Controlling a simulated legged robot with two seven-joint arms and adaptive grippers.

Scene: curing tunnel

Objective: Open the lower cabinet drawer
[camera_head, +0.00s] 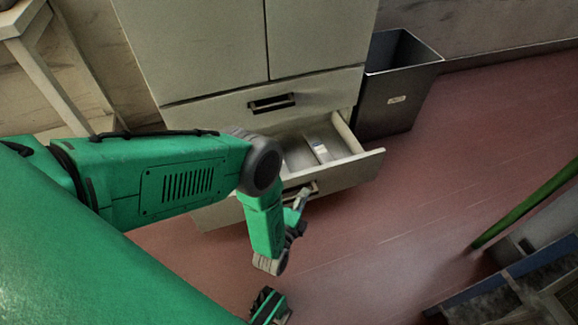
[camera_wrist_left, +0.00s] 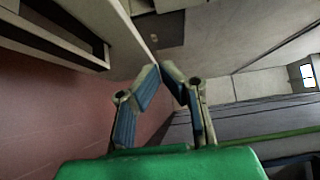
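The pale cabinet (camera_head: 190,50) stands at the upper middle of the head view. Its lower drawer (camera_head: 345,173) is pulled well out and its interior shows, with a small light item (camera_head: 320,150) inside. The drawer's dark handle (camera_head: 313,187) is partly covered by my left gripper. My left gripper (camera_head: 302,199) is at the drawer front, its fingertip overlapping the handle in the picture. In the left wrist view its fingertips (camera_wrist_left: 160,68) lean together with nothing seen between them. A pale frame with a dark recess (camera_wrist_left: 50,40) lies left of the fingers, apart from them.
The closed upper drawer has its own dark handle (camera_head: 272,103). A dark bin (camera_head: 390,100) stands right of the cabinet. A pale table or bench (camera_head: 50,75) is at the left. A green bar (camera_head: 525,205) is at the right. The reddish floor in front is open.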

